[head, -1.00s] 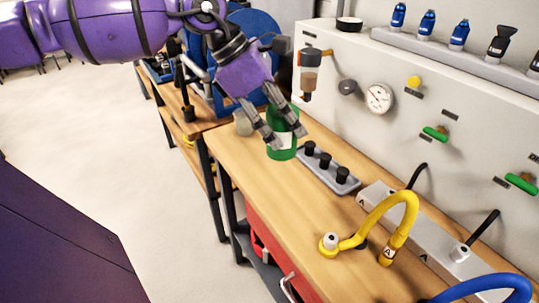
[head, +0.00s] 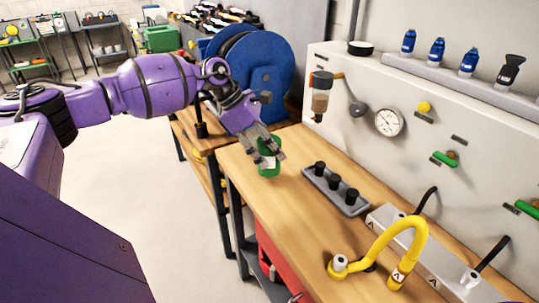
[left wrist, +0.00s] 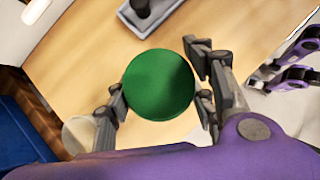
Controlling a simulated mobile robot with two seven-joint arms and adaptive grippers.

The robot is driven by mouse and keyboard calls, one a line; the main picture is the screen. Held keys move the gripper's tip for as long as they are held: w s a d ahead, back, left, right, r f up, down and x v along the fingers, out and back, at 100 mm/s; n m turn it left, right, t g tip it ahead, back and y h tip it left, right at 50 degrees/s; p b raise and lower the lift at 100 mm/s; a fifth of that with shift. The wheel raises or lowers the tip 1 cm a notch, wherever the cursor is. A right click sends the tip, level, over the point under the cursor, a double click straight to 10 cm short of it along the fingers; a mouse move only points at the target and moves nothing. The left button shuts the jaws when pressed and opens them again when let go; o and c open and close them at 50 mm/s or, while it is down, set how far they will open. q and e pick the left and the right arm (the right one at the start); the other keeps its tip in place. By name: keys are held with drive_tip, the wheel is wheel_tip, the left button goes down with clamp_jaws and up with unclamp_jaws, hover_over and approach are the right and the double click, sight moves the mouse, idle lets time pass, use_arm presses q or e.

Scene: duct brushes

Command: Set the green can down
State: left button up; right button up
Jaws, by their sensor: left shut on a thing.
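The green can (head: 268,168) is at the far left end of the wooden bench top in the head view. My left gripper (head: 268,152) is shut on it, with fingers on its sides, and the can looks upright. In the left wrist view its round green top (left wrist: 160,85) sits between the two grey fingers (left wrist: 160,98). The can's base is low over or on the wood; I cannot tell if it touches. At the right edge of the left wrist view is a purple and grey part, probably my right gripper (left wrist: 296,62); its jaws are unclear.
A grey tray with black knobs (head: 314,184) lies right of the can. A pale cylinder (left wrist: 79,133) stands close by the left finger in the left wrist view. A blue reel (head: 270,60) is behind, and a yellow hose (head: 411,233) stands nearer. Bare wood lies in front of the can.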

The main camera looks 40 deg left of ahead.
use_arm(q)
wheel_tip(320, 180, down, 2)
drive_tip(key=shift+f, duration=0.1)
drive_tip(key=shift+d+f, duration=0.1)
drive_tip(key=shift+f, duration=0.2)
drive_tip(key=o, duration=1.4)
use_arm(e)
drive_tip(key=shift+s+d+r, duration=0.1)
drive_tip(key=shift+s, duration=0.35)
drive_tip(key=shift+w, duration=0.1)
